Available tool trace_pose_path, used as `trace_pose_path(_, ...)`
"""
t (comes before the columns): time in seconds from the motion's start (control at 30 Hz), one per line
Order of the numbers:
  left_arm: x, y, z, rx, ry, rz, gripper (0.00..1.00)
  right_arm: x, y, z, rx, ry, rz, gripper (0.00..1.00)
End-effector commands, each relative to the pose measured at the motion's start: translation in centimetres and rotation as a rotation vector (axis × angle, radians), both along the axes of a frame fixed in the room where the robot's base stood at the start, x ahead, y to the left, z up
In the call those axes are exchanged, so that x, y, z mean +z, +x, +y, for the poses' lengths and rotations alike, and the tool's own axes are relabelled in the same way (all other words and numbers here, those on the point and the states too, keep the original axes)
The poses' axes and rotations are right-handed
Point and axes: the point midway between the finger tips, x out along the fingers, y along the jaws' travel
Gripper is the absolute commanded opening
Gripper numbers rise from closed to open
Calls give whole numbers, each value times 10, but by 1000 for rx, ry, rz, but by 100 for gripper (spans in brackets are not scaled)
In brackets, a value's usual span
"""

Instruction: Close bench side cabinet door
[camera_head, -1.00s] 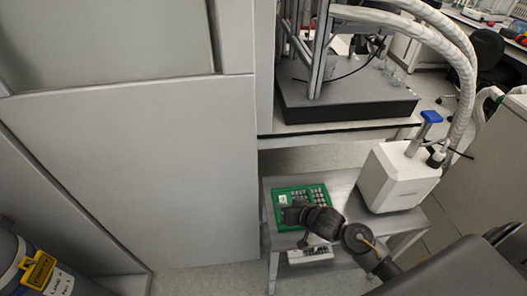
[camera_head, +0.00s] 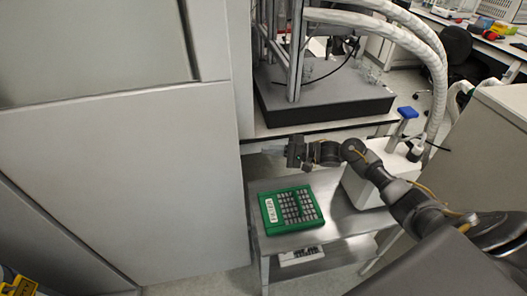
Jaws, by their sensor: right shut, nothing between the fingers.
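A large light-grey cabinet panel (camera_head: 130,190) fills the left of the head view, with a flat upper panel (camera_head: 85,45) above it. I cannot tell for sure which part is the door or whether it stands ajar. My right gripper (camera_head: 287,151) is shut and empty. It appears to the right of the panel's right edge, apart from it in the picture, with its fingers pointing left, above the low steel table. My left gripper is not in view.
The low steel table (camera_head: 345,219) bears a green tray (camera_head: 265,212) and a white device (camera_head: 371,190) partly behind my right arm. A bench with a dark base block (camera_head: 330,108) and white hoses (camera_head: 415,50) stands behind. Floor shows at the bottom.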

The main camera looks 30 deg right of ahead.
Motion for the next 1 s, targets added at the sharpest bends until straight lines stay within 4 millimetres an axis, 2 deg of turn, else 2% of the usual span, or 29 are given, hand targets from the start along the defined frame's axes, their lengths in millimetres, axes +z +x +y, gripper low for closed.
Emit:
trace_pose_path(0.43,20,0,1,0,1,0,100,4,47,75,0,0,-2,0)
trace_pose_path(0.5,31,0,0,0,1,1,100,4,31,75,0,-3,1,0)
trace_pose_path(0.63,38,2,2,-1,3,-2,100,3,17,79,0,-3,-1,0)
trace_pose_path(1.0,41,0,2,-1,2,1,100,0,7,80,-2,-2,-2,0)
